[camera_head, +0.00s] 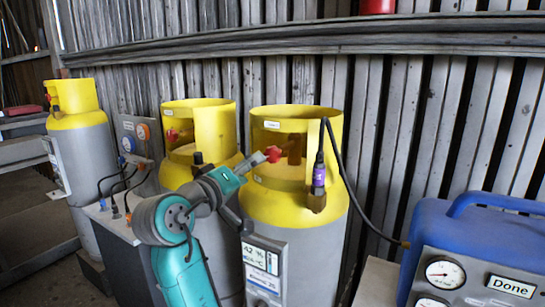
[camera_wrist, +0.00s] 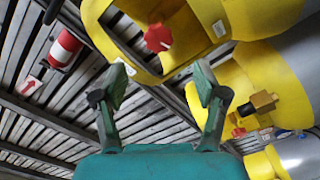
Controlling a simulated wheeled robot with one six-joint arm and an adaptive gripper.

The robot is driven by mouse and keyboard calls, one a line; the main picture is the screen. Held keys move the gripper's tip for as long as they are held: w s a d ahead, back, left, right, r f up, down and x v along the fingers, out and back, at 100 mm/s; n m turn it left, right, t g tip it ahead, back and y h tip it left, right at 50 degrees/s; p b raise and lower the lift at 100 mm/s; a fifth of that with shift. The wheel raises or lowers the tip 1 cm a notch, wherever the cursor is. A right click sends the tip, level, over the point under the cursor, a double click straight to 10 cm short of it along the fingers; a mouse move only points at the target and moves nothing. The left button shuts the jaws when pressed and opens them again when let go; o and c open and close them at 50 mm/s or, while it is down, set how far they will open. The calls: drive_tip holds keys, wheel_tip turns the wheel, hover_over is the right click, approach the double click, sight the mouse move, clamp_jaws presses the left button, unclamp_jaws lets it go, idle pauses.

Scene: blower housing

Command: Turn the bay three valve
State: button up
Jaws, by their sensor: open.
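Three grey cylinders with yellow collars stand in a row in the head view: a right one (camera_head: 290,212), a middle one (camera_head: 214,130) and a far left one (camera_head: 74,120). The right one has a red valve knob (camera_head: 273,154) inside its collar; the knob also shows in the wrist view (camera_wrist: 158,37). The middle one has a red knob (camera_head: 172,135) too. My gripper (camera_head: 262,159) is close to the right cylinder's knob. In the wrist view my gripper (camera_wrist: 160,84) is open and empty, with the knob beyond its fingertips, apart from them. The bay labels are too small to read.
A black hose with a purple fitting (camera_head: 319,175) rises beside the right knob and runs to a blue machine (camera_head: 480,235) with gauges and a "Done" display. A grey control box (camera_head: 135,145) stands left. A red extinguisher (camera_wrist: 66,48) hangs on the slatted wall.

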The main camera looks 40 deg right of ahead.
sight(271, 156)
drive_tip(key=x, duration=1)
drive_tip(key=shift+w+d, duration=0.1)
drive_tip(key=shift+d, duration=0.3)
drive_tip(key=c, duration=1.1)
drive_tip(key=shift+c, duration=0.2)
